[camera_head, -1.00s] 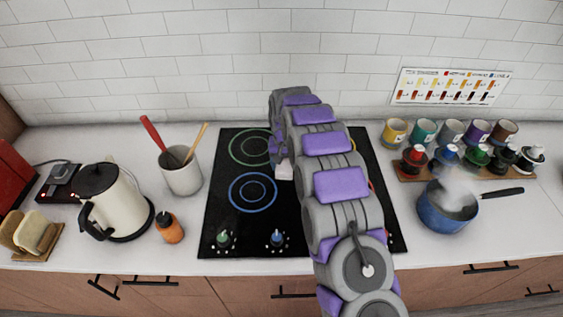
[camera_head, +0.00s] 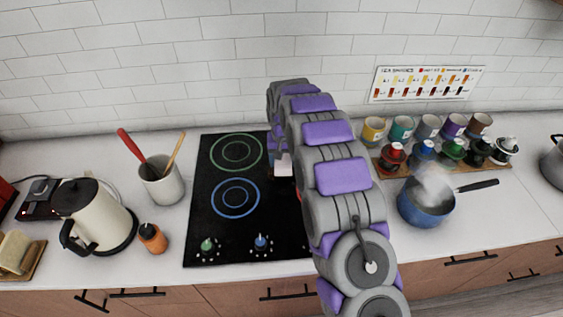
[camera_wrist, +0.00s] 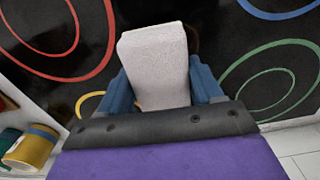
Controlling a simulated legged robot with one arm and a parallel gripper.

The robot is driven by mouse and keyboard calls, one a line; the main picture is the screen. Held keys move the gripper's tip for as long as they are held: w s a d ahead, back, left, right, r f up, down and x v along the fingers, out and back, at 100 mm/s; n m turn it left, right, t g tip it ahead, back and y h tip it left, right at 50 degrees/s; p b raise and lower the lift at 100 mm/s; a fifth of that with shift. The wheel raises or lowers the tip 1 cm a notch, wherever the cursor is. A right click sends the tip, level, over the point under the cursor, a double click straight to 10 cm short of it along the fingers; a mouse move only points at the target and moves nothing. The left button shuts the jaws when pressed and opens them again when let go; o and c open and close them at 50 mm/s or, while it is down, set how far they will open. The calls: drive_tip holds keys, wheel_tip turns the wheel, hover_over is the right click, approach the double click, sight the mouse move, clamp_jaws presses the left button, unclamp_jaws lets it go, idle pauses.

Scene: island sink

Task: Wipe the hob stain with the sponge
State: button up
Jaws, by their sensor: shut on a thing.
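My gripper (camera_wrist: 163,84) is shut on a pale, pinkish-white sponge (camera_wrist: 155,55), with a blue finger on each side of it in the wrist view. In the head view my arm reaches over the black hob (camera_head: 200,225), and the sponge (camera_head: 284,168) shows as a small pale block to the right of the blue ring. The sponge is over the hob; I cannot tell whether it touches the glass. A faint dark brown patch (camera_wrist: 191,38) shows by the sponge's far end, possibly the stain. My arm hides the hob's right part.
Left of the hob stand a utensil crock (camera_head: 162,188), an orange-brown bottle (camera_head: 152,238) and a cream kettle (camera_head: 98,220). To the right are a steaming blue pot (camera_head: 425,205), a rack of shakers (camera_head: 450,160) and several coloured cups (camera_head: 427,127). A tiled wall (camera_head: 220,60) closes the back.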

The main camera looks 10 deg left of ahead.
sight(285, 158)
drive_tip(key=shift+r, duration=0.5)
drive_tip(key=r, duration=0.1)
drive_tip(key=d+r+p, duration=0.1)
drive_tip(key=r, duration=0.1)
drive_tip(key=shift+r, duration=0.15)
drive_tip(key=shift+a, duration=0.45)
drive_tip(key=shift+d, duration=0.3)
drive_tip(key=shift+r+p, duration=0.1)
drive_tip(key=shift+p, duration=0.25)
